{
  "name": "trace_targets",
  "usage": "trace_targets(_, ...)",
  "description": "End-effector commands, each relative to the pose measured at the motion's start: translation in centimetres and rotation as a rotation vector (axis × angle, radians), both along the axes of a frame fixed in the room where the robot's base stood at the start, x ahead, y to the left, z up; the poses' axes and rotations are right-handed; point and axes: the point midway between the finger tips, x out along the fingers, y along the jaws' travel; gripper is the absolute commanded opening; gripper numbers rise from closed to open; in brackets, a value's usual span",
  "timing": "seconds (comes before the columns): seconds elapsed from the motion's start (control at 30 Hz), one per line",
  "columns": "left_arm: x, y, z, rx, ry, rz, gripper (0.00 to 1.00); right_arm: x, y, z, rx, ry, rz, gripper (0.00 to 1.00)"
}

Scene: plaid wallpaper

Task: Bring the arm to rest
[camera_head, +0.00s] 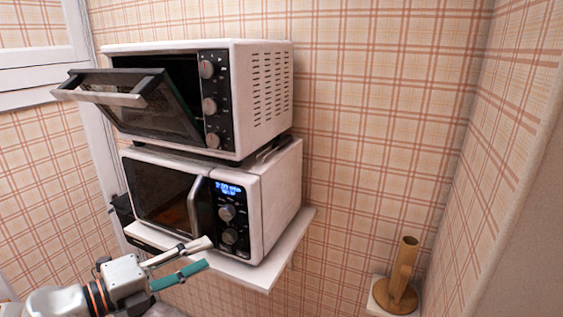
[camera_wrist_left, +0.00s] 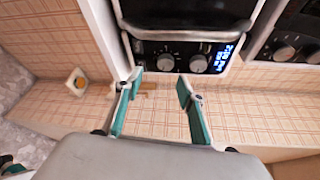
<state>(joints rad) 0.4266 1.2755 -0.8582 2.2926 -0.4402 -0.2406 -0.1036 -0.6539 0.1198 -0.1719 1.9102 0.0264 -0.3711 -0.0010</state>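My left gripper (camera_head: 203,254) comes in from the lower left in the head view, in front of the microwave's lower part. Its two teal-lined fingers are spread, with nothing held between them. In the left wrist view the open fingers (camera_wrist_left: 160,80) point towards the microwave's knob panel (camera_wrist_left: 180,60), with a visible gap before it.
The white microwave (camera_head: 270,195) is shut, its display lit, on a white shelf (camera_head: 262,275). A toaster oven (camera_head: 262,95) on top has its door (camera_head: 150,105) partly open, tilted outward. A wooden holder (camera_head: 402,275) stands lower right. The wall between is clear.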

Motion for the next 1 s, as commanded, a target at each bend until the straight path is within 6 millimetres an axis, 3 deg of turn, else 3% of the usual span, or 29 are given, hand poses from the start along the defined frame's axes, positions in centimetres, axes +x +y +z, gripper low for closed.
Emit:
trace_targets(0.1, 0.3, -2.1, -3.2, -0.151, 0.110, 0.031, 0.39, 0.0, 0.0, 0.0, 0.000, -0.001, 0.000, 0.40)
trace_targets(0.27, 0.5, -3.6, -8.2, -0.382, 0.289, 0.127, 0.39, 0.0, 0.0, 0.0, 0.000, -0.001, 0.000, 0.40)
trace_targets(0.53, -1.7, -3.1, -19.4, -0.750, 0.612, 0.392, 0.39, 0.0, 0.0, 0.0, -0.001, 0.000, 0.001, 0.40)
trace_targets(0.67, -5.0, -1.9, -26.2, -0.924, 0.776, 0.571, 0.39, 0.0, 0.0, 0.0, -0.001, 0.000, 0.001, 0.40)
trace_targets(0.8, -10.2, -0.5, -33.4, -1.082, 0.933, 0.778, 0.39, 0.0, 0.0, 0.0, -0.001, 0.000, 0.001, 0.40)
trace_targets(0.9, -13.6, 0.2, -36.9, -1.156, 1.007, 0.891, 0.39, 0.0, 0.0, 0.0, -0.002, 0.001, 0.001, 0.40)
trace_targets(1.0, -16.1, 0.6, -39.1, -1.201, 1.054, 0.970, 0.39, 0.0, 0.0, -0.1, -0.002, 0.001, 0.001, 0.40)
